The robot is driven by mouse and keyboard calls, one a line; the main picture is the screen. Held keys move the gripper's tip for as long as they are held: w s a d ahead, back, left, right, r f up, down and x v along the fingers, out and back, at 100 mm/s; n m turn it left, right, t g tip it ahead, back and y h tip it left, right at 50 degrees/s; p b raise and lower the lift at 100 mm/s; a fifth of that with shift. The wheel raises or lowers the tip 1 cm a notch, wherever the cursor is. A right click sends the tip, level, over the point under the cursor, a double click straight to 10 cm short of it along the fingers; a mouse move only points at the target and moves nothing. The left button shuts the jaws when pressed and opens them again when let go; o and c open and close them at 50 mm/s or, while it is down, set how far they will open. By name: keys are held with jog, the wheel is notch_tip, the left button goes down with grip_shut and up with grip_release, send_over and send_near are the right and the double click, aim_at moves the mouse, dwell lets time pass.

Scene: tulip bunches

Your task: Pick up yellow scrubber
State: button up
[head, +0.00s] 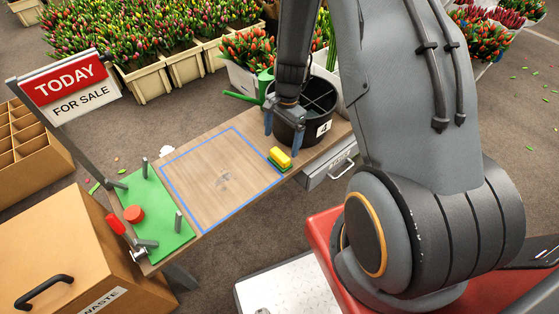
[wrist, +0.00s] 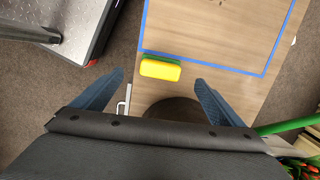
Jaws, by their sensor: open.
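The yellow scrubber (head: 280,157) has a yellow body and a green edge along one side. It lies on the wooden table (head: 215,182), just outside the blue taped outline, near the table's front edge. My gripper (head: 284,120) hangs above the table's right end, near the black bucket. In the wrist view my gripper (wrist: 157,90) is open, its two blue fingers wide apart. The scrubber (wrist: 160,68) shows there ahead of and between the fingertips, and nothing is held. My arm hides part of the bucket in the head view.
The black bucket (head: 324,128) marked 4 stands close beside my gripper. A green watering can (head: 264,86) is behind it. A green mat (head: 153,215) with grey pegs and a red round piece lies at the table's left end. The taped area is bare.

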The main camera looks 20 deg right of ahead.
aim_at(280, 154)
jog(key=shift+w+d+f+m, duration=0.1)
jog(key=shift+f+m, duration=0.05)
jog(key=shift+f, duration=0.4)
jog(key=shift+w+d+f+m, duration=0.1)
jog(key=shift+f+m, duration=0.05)
jog(key=shift+f, duration=0.35)
jog(key=f, duration=0.5)
jog(key=a+f, duration=0.1)
jog(key=f, duration=0.1)
jog(key=shift+s+f, duration=0.15)
jog(key=shift+f, duration=0.05)
jog(key=c, duration=1.3)
jog(key=shift+o, duration=0.2)
jog(key=shift+r, duration=0.1)
jog(key=shift+r, duration=4.95)
